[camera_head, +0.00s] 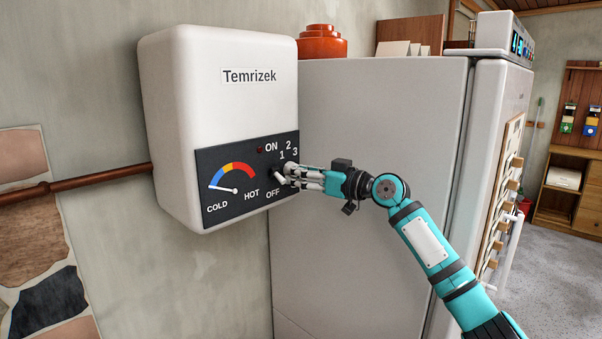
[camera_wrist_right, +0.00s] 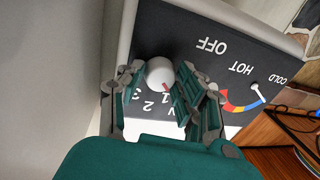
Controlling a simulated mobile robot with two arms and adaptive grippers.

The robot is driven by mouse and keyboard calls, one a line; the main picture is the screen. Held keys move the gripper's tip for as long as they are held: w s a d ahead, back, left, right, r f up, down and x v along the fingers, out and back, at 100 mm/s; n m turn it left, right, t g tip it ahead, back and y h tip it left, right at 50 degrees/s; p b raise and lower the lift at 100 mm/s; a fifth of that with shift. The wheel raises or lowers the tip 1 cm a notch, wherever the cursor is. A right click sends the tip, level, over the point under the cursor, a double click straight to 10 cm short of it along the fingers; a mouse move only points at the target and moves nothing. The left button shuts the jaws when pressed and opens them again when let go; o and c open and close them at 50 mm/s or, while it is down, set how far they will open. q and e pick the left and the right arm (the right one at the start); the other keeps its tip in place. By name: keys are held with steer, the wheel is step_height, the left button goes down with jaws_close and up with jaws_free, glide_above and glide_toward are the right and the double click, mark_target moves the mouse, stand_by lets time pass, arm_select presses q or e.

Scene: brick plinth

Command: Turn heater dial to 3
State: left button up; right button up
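The white heater (camera_head: 237,110), labelled Temrizek, hangs on the wall in the head view. Its dark panel (camera_head: 236,208) carries a cold-hot gauge and the marks OFF, ON, 1, 2 and 3. The small white dial (camera_head: 279,179) is at the panel's right side. In the right wrist view the dial (camera_wrist_right: 159,71) has a red mark facing the 1. My right gripper (camera_head: 290,175) is at the dial, its fingers open on either side of it. In the wrist view, the gripper (camera_wrist_right: 160,80) shows a small gap beside the dial. My left gripper is out of view.
A tall fridge (camera_head: 370,120) stands close to the right of the heater, behind my right arm. An orange pot (camera_head: 321,44) sits on top of it. A brown pipe (camera_head: 100,180) runs along the wall into the heater's left side.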

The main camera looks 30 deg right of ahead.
steer(key=c, duration=0.6)
steer(key=shift+m, duration=0.4)
steer(key=shift+s+a+m+t+h+p, duration=0.1)
steer(key=shift+m+t+h+p, duration=0.35)
steer(key=shift+m+p, duration=1.95)
steer(key=shift+w+a+m+t+h+p, duration=0.15)
steer(key=shift+m+t+p, duration=0.6)
steer(key=shift+m, duration=3.2)
steer(key=shift+s+m+t+h+p, duration=0.15)
steer(key=shift+m+t+h+p, duration=0.2)
steer(key=shift+m+p, duration=2.15)
steer(key=shift+m+b, duration=0.6)
steer(key=shift+m, duration=0.15)
steer(key=o, duration=0.9)
